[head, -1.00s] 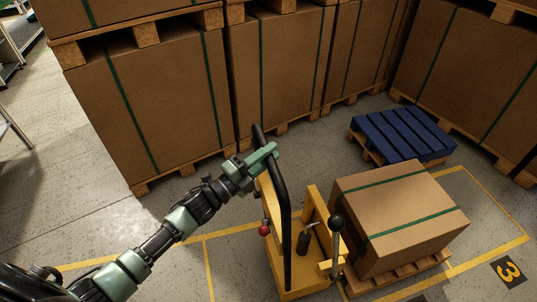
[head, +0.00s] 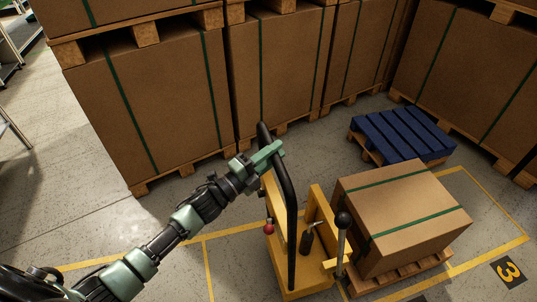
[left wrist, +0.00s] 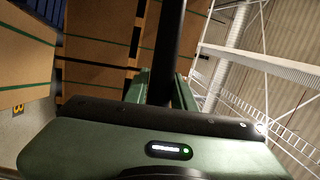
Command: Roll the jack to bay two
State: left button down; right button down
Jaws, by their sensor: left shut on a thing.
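The yellow jack (head: 297,274) stands on the floor at the lower middle of the head view, with a black bar handle (head: 291,220), a lever with a black knob (head: 343,219) and a red knob (head: 269,228). My left gripper (head: 272,152) is shut on the black handle near its top; the handle also shows between the fingers in the left wrist view (left wrist: 165,50). A strapped carton (head: 405,205) on a wooden pallet (head: 400,278) sits right of the jack's mast. The jack's forks are hidden. My right gripper is not in view.
Yellow floor lines (head: 208,270) mark bays; a black plate with a yellow 3 (head: 508,271) lies at the right. A blue-topped pallet (head: 403,135) stands behind the carton. Tall strapped cartons (head: 165,100) on pallets wall off the back. Open floor (head: 70,190) lies at the left.

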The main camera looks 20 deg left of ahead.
pick_arm(q)
jog(key=shift+w+d, duration=0.1)
jog(key=shift+d, duration=0.15)
jog(key=c, duration=1.2)
grip_release()
jog(key=shift+d, duration=0.1)
jog(key=shift+o, duration=0.2)
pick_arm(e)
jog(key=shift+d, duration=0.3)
pick_arm(q)
jog(key=shift+a+f, duration=0.1)
jog(key=shift+a, duration=0.1)
jog(key=shift+s+a+f, duration=0.15)
jog(key=shift+s, duration=0.15)
jog(key=b+v, duration=0.1)
jog(key=v, duration=0.6)
jog(key=shift+b, duration=0.35)
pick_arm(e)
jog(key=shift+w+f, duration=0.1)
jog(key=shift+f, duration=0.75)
